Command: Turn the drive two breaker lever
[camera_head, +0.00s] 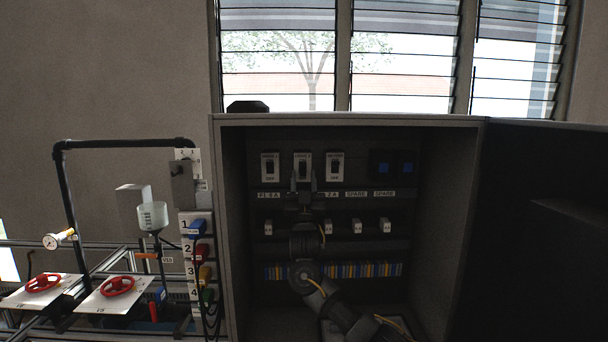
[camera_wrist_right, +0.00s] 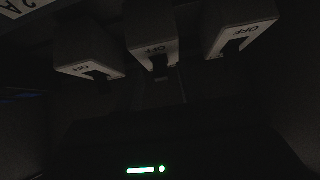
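Three pale breakers stand in a row inside the dark cabinet: the left breaker (camera_head: 270,166), the middle breaker (camera_head: 302,160) and the right breaker (camera_head: 335,166). Their labels are too small or covered to tell which is drive two. My right gripper (camera_head: 304,178) is in front of the middle breaker, its two fingers apart with a gap between them. The right wrist view is very dark. It shows three breaker bodies with OFF markings and black levers, the middle lever (camera_wrist_right: 160,64) near the centre. Contact with a lever cannot be made out. My left gripper is out of view.
The cabinet (camera_head: 350,121) has its door (camera_head: 545,230) swung open on the right. Blue-faced units (camera_head: 404,168) sit right of the breakers, with small white switches (camera_head: 357,227) below. Red valve wheels (camera_head: 118,286) and pipework stand outside at left.

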